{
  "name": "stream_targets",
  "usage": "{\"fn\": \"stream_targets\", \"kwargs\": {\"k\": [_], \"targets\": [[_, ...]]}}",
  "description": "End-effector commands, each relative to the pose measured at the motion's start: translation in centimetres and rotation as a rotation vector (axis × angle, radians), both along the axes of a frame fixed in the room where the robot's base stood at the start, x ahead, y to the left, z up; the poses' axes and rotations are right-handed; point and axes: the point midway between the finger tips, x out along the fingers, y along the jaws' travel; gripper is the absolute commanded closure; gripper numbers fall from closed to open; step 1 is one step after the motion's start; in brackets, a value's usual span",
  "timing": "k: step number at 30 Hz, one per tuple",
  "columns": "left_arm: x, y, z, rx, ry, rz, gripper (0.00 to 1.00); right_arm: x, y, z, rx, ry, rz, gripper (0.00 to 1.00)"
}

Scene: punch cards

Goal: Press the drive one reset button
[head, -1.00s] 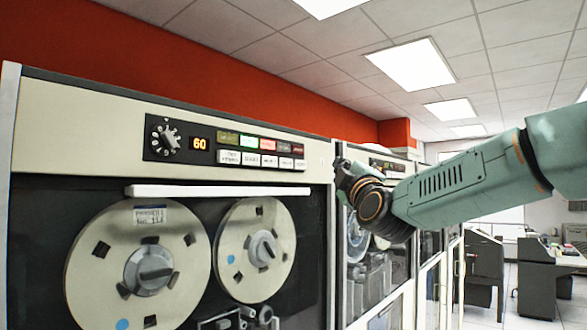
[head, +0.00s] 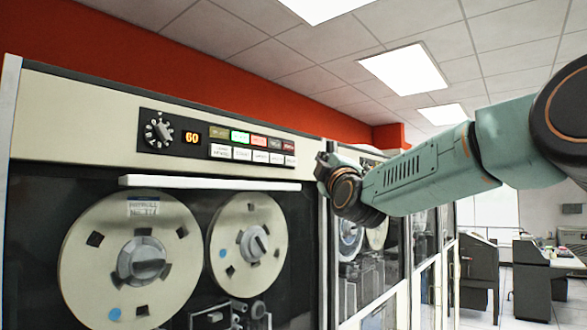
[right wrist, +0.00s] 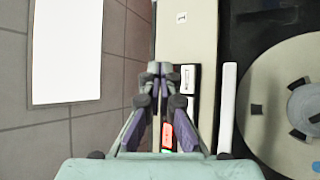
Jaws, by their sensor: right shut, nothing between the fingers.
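The drive one control panel (head: 205,143) is a black strip with an upper row of coloured buttons and a lower row of white buttons (head: 242,154). Their small labels are too blurred to read, so I cannot tell which is the reset button. My right gripper (head: 323,168) is shut and empty, just right of the button rows near the cabinet's right edge. In the right wrist view the closed fingers (right wrist: 155,72) point along the panel. A red button (right wrist: 167,135) and white buttons (right wrist: 187,78) show beside them. My left gripper is out of view.
The panel has a dial (head: 158,132) and an amber 60 display (head: 191,137). Below are a white bar (head: 210,184) and two tape reels (head: 135,260). More cabinets (head: 372,280) stand to the right, behind my right arm, with desks farther back.

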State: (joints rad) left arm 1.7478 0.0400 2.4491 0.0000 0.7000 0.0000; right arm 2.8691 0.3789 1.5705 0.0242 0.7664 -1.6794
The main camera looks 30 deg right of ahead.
Motion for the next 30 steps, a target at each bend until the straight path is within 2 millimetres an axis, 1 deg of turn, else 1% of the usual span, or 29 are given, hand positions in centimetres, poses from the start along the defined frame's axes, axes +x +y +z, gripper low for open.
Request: {"fn": "stream_targets", "kwargs": {"k": [1, 3, 9, 13, 19, 30], "targets": [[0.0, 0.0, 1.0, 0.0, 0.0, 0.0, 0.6, 0.7, 0.3, 0.3, -0.003, 0.007, 0.0, 1.0], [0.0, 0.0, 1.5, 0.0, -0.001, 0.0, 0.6, 1.4, 0.6, 0.5, -0.002, 0.004, 0.001, 1.0], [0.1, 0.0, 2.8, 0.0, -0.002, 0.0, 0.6, 3.4, 1.4, 0.5, 0.0, 0.004, 0.0, 1.0], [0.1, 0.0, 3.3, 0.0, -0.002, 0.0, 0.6, 4.3, 1.8, 0.5, -0.001, 0.003, 0.0, 1.0], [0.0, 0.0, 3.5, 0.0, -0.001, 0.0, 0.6, 4.9, 2.0, 0.4, 0.001, 0.002, 0.001, 1.0], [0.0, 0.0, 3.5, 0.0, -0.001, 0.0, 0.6, 4.9, 2.0, 0.3, 0.001, 0.003, 0.001, 1.0]]}}
